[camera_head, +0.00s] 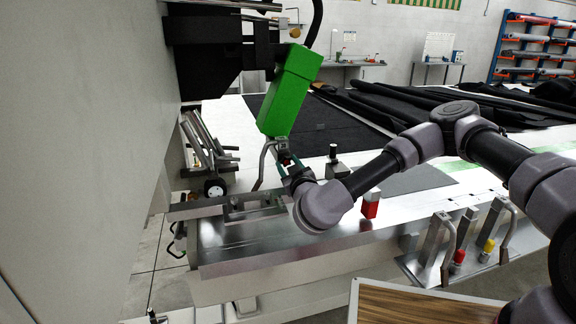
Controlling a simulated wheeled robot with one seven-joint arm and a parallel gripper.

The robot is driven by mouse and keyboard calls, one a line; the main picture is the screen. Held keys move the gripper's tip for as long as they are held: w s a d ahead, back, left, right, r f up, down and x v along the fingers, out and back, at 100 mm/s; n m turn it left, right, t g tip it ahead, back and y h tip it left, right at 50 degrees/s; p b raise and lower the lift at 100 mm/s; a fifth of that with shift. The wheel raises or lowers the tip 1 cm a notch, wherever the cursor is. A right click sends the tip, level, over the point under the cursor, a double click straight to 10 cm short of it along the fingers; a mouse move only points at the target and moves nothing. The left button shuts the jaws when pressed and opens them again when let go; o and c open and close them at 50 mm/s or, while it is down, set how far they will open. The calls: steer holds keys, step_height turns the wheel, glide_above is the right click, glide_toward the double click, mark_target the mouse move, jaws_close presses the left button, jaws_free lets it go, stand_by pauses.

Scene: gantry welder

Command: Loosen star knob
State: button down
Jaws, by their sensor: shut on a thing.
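My gripper (287,165) is at the end of the arm, just below a green block-shaped housing (291,92) on the dark welder head. Its jaws are shut around a small dark part with a bit of red, most likely the star knob (286,160). The jaws hide most of this part, so its star shape cannot be made out. A bent grey metal rod (264,163) hangs beneath the housing, close to the left of the jaws.
A metal bench (245,255) runs below the arm, with a red block (370,206) on it. A tool rack (455,250) stands at the right. A large pale machine wall (70,150) fills the left. A wheeled cart (207,160) stands behind the bench.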

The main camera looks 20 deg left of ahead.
steer(key=shift+n, duration=0.3)
steer(key=shift+c, duration=1.8)
jaws_free()
steer(key=v, duration=1.1)
steer(key=shift+a, duration=0.1)
